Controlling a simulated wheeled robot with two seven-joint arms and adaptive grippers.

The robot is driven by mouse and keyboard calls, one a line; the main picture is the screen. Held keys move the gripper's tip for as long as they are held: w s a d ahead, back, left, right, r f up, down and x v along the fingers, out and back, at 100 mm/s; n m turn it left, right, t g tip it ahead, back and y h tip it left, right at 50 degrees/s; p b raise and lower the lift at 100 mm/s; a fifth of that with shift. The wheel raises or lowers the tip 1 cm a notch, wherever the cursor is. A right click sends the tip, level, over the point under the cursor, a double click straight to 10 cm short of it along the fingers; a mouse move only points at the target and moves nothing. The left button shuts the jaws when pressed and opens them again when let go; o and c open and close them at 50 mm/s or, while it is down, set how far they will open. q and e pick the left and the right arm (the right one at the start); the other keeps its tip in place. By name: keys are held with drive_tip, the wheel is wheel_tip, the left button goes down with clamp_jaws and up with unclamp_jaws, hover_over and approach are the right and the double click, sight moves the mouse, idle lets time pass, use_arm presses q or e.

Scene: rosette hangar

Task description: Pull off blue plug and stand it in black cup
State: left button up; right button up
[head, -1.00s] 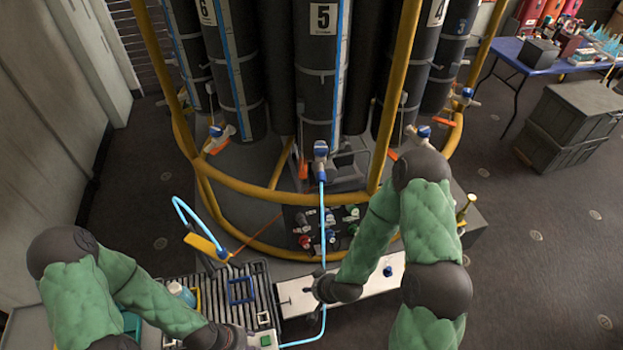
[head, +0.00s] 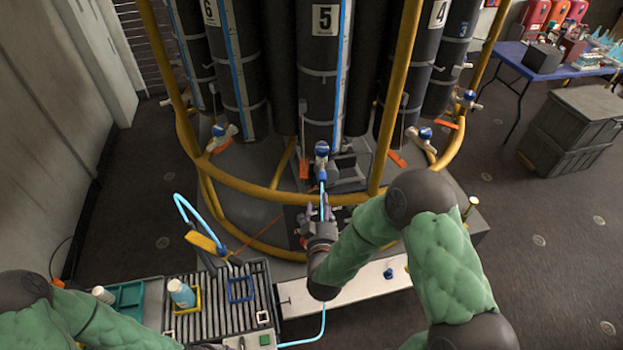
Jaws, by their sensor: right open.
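My right gripper (head: 322,210) is open and reaches over the dark panel in front of the number 5 cylinder, hiding most of the panel and its coloured fittings. I cannot tell whether its fingers touch anything. A blue connector (head: 322,150) with a light blue hose sits on the valve below that cylinder, above the fingers. A small blue piece (head: 388,273) is on the white bench (head: 365,288), right of my right wrist. I cannot tell which blue piece is the plug, and I cannot make out a black cup. My left arm enters at lower left; its fingers are out of frame.
A yellow rail (head: 250,190) circles the cylinders close to my right gripper. A slatted rack (head: 225,300) with a bottle (head: 181,293) and a blue frame (head: 240,289) stands lower left. A light blue hose (head: 310,338) runs in front of the bench. Grey crates (head: 575,125) stand far right.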

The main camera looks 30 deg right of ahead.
sight(322, 183)
drive_tip(key=shift+s+d+r+h, duration=0.1)
drive_tip(key=shift+r+h, duration=0.2)
drive_tip(key=shift+r, duration=0.4)
drive_tip(key=b+x, duration=0.1)
drive_tip(key=x, duration=0.6)
drive_tip(key=shift+b+x, duration=0.45)
drive_tip(key=shift+x, duration=0.55)
drive_tip(key=shift+r, duration=0.1)
drive_tip(key=shift+b, duration=0.4)
idle(0.4)
clamp_jaws()
